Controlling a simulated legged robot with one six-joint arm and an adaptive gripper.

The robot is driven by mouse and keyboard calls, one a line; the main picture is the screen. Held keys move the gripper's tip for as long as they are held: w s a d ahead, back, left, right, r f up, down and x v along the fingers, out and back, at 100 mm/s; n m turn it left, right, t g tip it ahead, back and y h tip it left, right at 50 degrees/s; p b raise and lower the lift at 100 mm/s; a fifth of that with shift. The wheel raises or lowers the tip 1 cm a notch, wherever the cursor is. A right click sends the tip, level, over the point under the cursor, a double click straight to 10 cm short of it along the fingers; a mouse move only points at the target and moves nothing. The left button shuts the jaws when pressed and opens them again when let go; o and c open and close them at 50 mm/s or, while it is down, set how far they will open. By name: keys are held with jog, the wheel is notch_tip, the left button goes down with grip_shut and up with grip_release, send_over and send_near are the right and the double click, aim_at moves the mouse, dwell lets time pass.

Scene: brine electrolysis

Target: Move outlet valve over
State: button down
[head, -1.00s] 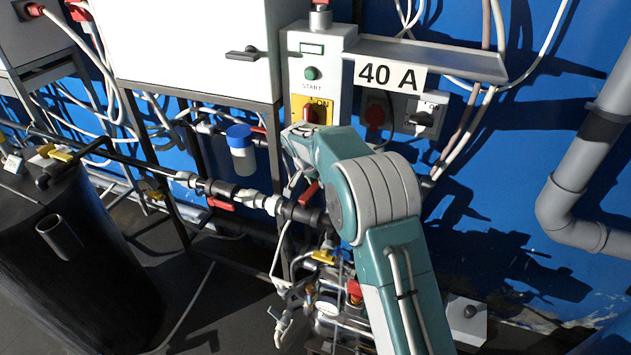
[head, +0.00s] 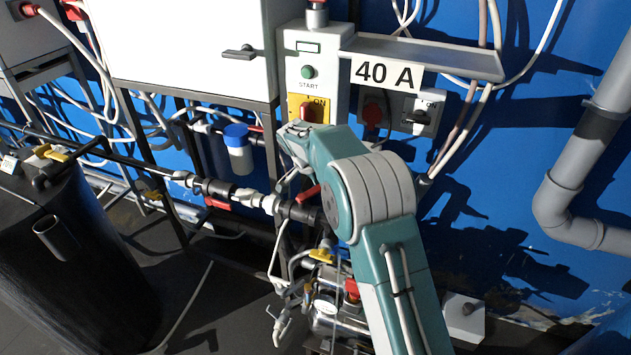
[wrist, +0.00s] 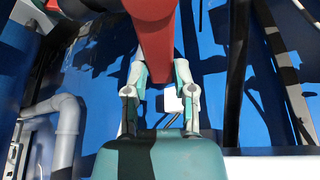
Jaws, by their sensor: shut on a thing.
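In the wrist view a thick red lever-like bar (wrist: 154,40) comes down from the top edge between the two fingers of my gripper (wrist: 160,74). The fingers are shut on it from left and right. In the head view my arm hides most of my gripper. A red lever (head: 308,193) shows just left of my arm on the dark pipe line, and another red lever (head: 217,203) lies along the line further left. I cannot tell for certain which of these is the outlet valve, or which one is held.
A blue-capped bottle (head: 238,155) stands behind the pipe line. A black tank (head: 75,270) is at the left. The switch box (head: 314,75) and 40 A sign (head: 388,75) are above my arm. Yellow-handled valves (head: 322,256) and a grey pipe (head: 575,185) flank my arm.

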jog(key=s+m+g, duration=0.1)
jog(key=m, duration=0.2)
jog(key=s+d+m+g, duration=0.1)
jog(key=s+m, duration=0.1)
jog(key=m, duration=0.1)
jog(key=s+m+g, duration=0.1)
jog(key=s+m, duration=0.1)
jog(key=m, duration=0.1)
jog(key=shift+d+r+m+g+h, duration=0.15)
jog(key=shift+m+g+h, duration=0.15)
jog(key=shift+m+h, duration=0.1)
jog(key=shift+s+a+m+g, duration=0.25)
jog(key=shift+s+m+g, duration=0.25)
jog(key=shift+m, duration=0.7)
jog(key=shift+s, duration=0.15)
jog(key=shift+c, duration=2.2)
grip_release()
jog(key=shift+a, duration=0.15)
